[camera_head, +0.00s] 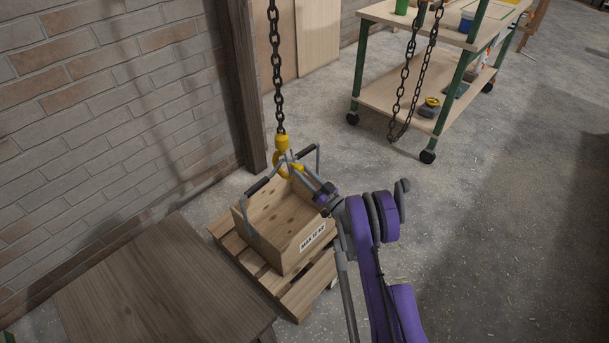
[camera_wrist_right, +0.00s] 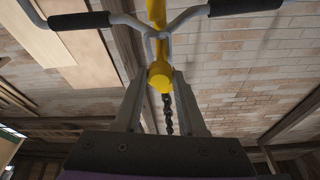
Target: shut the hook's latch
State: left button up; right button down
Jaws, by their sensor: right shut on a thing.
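The yellow hook (camera_head: 283,143) hangs on a dark chain over the wooden crate (camera_head: 287,233). My right gripper (camera_head: 291,163) is at the hook from the right. In the right wrist view, its two fingers (camera_wrist_right: 157,88) stand on either side of a yellow part of the hook (camera_wrist_right: 160,75), shut on it. I cannot make out the latch apart from the hook. The crate's two grey handles with black grips (camera_head: 262,186) rise toward the hook. In the right wrist view, a grey handle loop (camera_wrist_right: 158,38) crosses the hook. My left gripper is not in view.
The crate stands on a wooden pallet (camera_head: 297,302). A wooden table (camera_head: 150,285) is at the lower left, beside a brick wall (camera_head: 100,120). A slack chain loop (camera_head: 400,95) hangs before a green-framed wheeled cart (camera_head: 437,140). Floor to the right is clear.

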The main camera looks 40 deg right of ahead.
jog(key=shift+w+r, duration=0.1)
jog(key=c, duration=0.5)
grip_release()
jog(key=shift+w, duration=0.1)
jog(key=p+v, duration=0.1)
jog(key=v, duration=1)
